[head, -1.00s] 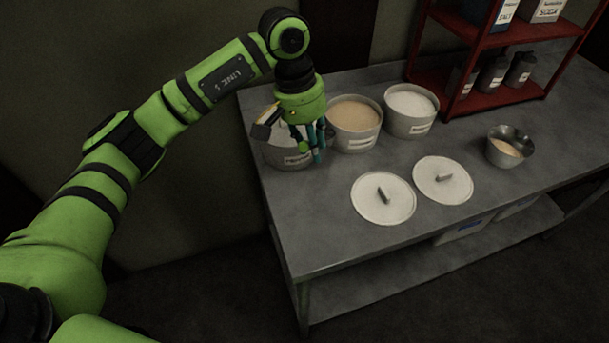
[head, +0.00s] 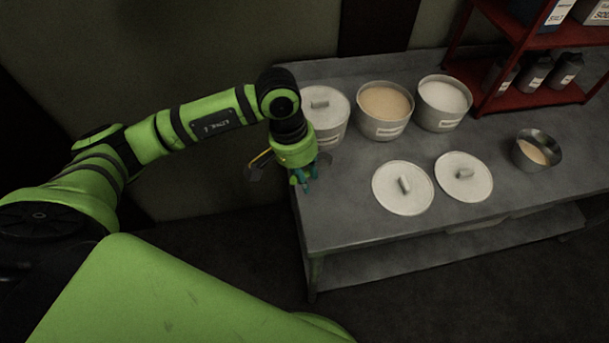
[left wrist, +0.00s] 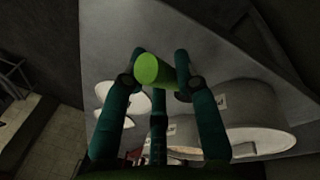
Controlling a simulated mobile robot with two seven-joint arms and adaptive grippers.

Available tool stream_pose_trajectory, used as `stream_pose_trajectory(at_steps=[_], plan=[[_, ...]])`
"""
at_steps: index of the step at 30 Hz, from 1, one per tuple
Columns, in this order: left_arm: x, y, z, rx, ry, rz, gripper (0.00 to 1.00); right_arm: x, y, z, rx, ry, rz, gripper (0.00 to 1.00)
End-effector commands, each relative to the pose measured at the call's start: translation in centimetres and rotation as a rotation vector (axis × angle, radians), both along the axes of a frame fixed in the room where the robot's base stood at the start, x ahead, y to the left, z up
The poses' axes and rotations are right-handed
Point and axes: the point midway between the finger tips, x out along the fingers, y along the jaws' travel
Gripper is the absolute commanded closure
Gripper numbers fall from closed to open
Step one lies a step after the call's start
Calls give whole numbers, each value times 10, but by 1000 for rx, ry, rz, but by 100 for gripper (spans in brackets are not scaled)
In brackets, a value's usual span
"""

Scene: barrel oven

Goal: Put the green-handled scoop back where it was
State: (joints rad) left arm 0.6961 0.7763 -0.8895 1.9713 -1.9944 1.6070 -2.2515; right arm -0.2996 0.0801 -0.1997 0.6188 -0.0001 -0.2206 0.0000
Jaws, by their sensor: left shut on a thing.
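My left gripper (head: 303,182) is over the left front corner of the metal table, in front of the lidded bin. In the left wrist view the green handle (left wrist: 154,70) of the scoop is between my left gripper's fingers (left wrist: 158,82), which are shut on it. The handle's round end faces the camera. The scoop's bowl is hidden behind the handle and fingers. In the head view the scoop is too small and covered to make out clearly. My right gripper is not in view.
On the metal table (head: 350,225) stand a lidded bin (head: 327,128), an open bin of tan powder (head: 385,105) and an open bin of white powder (head: 443,100). Two lids (head: 402,188) (head: 464,178) lie in front. A metal bowl (head: 538,150) and red shelf (head: 530,100) are at right.

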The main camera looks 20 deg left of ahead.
Motion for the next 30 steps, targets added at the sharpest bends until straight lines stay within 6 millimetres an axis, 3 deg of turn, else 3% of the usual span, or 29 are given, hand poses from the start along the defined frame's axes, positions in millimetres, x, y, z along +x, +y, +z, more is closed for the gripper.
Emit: stream_pose_trajectory(at_steps=[1, 6, 19, 20, 21, 30], plan=[[-2, -1, -6, 0, 7, 1, 100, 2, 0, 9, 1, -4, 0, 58], [-1, -1, -25, -1, 2, 0, 100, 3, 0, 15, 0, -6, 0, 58], [0, 0, -32, 0, 0, -2, 100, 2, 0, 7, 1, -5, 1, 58], [0, 0, -30, 0, 1, -1, 58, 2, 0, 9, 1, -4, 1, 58], [0, 0, -30, 0, 1, -1, 46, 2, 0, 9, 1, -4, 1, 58], [0, 0, -29, 0, 1, -1, 46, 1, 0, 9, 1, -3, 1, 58]])
